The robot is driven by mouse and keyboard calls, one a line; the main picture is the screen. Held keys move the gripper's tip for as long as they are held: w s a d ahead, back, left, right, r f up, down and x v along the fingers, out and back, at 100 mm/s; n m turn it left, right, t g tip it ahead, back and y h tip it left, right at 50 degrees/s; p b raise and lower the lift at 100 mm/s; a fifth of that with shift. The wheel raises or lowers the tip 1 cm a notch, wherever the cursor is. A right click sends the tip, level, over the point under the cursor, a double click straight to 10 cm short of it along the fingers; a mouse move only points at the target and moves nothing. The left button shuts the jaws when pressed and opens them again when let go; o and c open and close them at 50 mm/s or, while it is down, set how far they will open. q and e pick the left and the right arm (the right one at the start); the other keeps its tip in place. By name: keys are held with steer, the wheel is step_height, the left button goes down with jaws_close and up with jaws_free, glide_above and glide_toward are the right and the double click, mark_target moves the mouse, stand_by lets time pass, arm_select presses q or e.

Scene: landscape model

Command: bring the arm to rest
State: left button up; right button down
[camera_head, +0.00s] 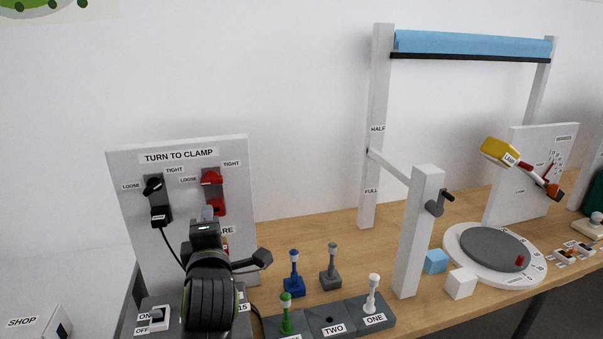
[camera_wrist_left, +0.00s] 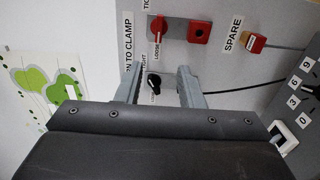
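My left arm comes up from the bottom left in the head view, in front of the clamp board (camera_head: 130,175). My left gripper (camera_head: 207,213) is at the board's lower middle, below the red and black knobs. In the left wrist view its two fingers (camera_wrist_left: 160,80) stand apart with nothing held. A black knob (camera_wrist_left: 153,84) shows in the gap between them; I cannot tell the distance. The red knob (camera_wrist_left: 158,28) is beyond the fingers. My right gripper is not in view.
Blue (camera_head: 294,275) and grey (camera_head: 331,269) pegs stand behind a grey block row (camera_head: 343,308) holding green and white pegs. A white post with a crank (camera_head: 442,203), two cubes and a turntable (camera_head: 487,246) are to the right. A black cable hangs beside my gripper.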

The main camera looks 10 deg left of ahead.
arm_select(q)
steer(key=s+a+f+m+g+h, duration=0.1)
steer(key=s+a+f+m+g, duration=0.3)
steer(key=f, duration=0.6)
steer(key=s+d+f+m+g+h, duration=0.1)
steer(key=s+f+m+g+h, duration=0.1)
steer(key=s+f+m, duration=0.6)
steer(key=s+f+m+g+h, duration=0.1)
steer(key=s+f+m+g, duration=0.2)
steer(key=s+f+m, duration=0.5)
steer(key=s+f+m+g+h, duration=0.25)
steer(key=s+f, duration=0.25)
steer(key=s, duration=0.7)
step_height(320, 180, down, 25)
steer(key=a+g, duration=0.1)
steer(key=g, duration=0.1)
steer(key=s+d+f+g, duration=0.1)
steer(key=s+f, duration=1.4)
steer(key=f, duration=0.1)
steer(key=shift+s+d, duration=0.15)
steer(key=shift+s, duration=0.15)
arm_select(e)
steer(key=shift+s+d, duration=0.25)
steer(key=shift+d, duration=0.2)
